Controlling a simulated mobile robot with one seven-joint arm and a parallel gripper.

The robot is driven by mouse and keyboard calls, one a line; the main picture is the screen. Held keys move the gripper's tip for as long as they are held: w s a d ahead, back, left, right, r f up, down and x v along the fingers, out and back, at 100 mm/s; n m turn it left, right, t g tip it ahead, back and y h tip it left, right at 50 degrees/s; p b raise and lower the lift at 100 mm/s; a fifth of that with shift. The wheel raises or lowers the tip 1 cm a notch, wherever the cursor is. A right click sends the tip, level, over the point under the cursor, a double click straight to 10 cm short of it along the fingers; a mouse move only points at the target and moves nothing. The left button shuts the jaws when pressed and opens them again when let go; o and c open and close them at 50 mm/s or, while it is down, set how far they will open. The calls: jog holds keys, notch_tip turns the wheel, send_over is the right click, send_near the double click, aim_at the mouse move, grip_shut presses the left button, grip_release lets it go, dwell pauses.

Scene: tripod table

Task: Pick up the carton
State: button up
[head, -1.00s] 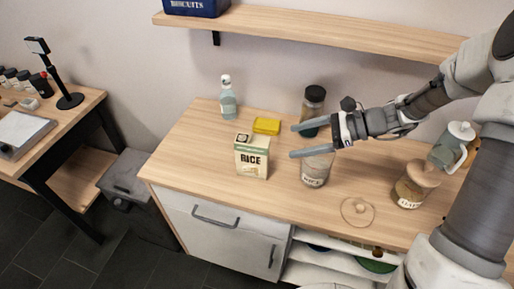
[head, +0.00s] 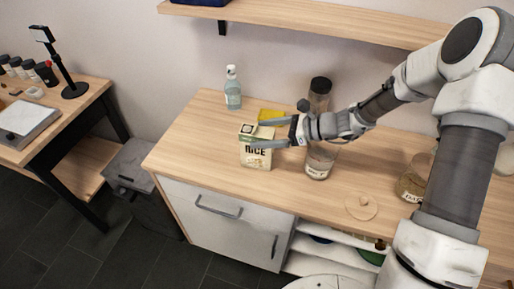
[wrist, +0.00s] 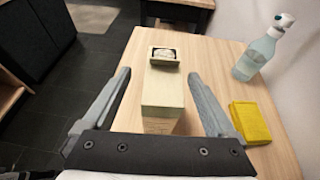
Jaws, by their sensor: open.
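The carton, a cream and green box marked RICE (head: 257,157), stands upright on the wooden counter. In the wrist view the carton (wrist: 163,95) shows from above, between the two fingers and apart from both. My gripper (head: 252,136) is open, with its fingers pointing left around the upper part of the carton in the head view. In the wrist view my gripper (wrist: 157,82) has a finger on each side of the box. The carton's lower part is partly hidden by the gripper body in the wrist view.
A tall jar (head: 320,160) stands just right of the carton. A wooden lid (head: 361,206) lies near the front edge. The counter's left end is clear.

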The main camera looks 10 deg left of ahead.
aim_at(247, 134)
jog(key=shift+x, duration=2.65)
jog(key=shift+w, duration=0.15)
grip_shut()
jog(key=shift+r, duration=0.1)
